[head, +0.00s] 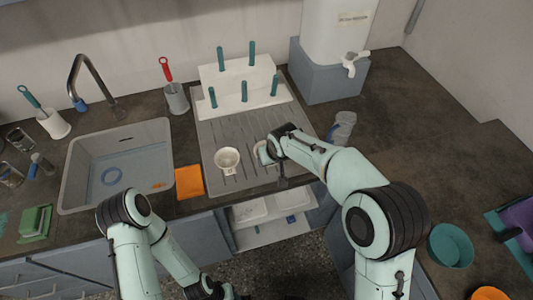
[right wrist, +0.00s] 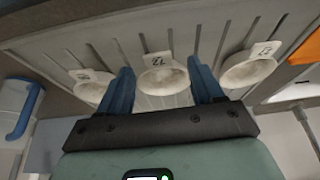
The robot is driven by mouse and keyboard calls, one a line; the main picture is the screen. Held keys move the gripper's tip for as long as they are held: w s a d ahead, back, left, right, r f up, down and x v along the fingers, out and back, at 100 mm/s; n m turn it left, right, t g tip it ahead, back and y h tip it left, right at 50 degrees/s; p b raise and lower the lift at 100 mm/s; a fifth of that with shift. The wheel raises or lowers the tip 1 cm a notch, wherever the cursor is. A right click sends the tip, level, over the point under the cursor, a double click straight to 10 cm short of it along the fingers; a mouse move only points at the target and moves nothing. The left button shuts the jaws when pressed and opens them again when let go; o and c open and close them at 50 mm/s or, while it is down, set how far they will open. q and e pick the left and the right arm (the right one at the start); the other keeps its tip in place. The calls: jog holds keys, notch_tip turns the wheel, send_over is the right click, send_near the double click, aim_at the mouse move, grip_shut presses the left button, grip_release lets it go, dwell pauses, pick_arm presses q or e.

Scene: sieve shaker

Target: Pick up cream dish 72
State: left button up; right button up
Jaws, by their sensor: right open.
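Cream dish 72 (right wrist: 165,78) is a small, round, light dish with a white tag reading 72. In the right wrist view it lies between the two blue fingers of my right gripper (right wrist: 164,73), which is open. I cannot tell whether the fingers touch it. In the head view this dish (head: 263,153) is partly hidden by my right wrist on the grey ribbed drainer (head: 215,133). Two similar tagged dishes flank it in the wrist view, one at left (right wrist: 92,87) and one at right (right wrist: 247,70). My left arm is folded low in the head view; its gripper is out of view.
A white stepped rack with teal pegs (head: 235,75) stands behind the dishes. The sink (head: 118,160) and an orange cloth (head: 189,182) lie to the left. A clear container (head: 343,125) stands right of the drainer. An open drawer (head: 270,232) is below.

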jog(key=x, duration=0.3)
jog(key=shift+f, duration=0.3)
jog(key=shift+d, duration=0.1)
jog(key=shift+r, duration=0.1)
grip_shut()
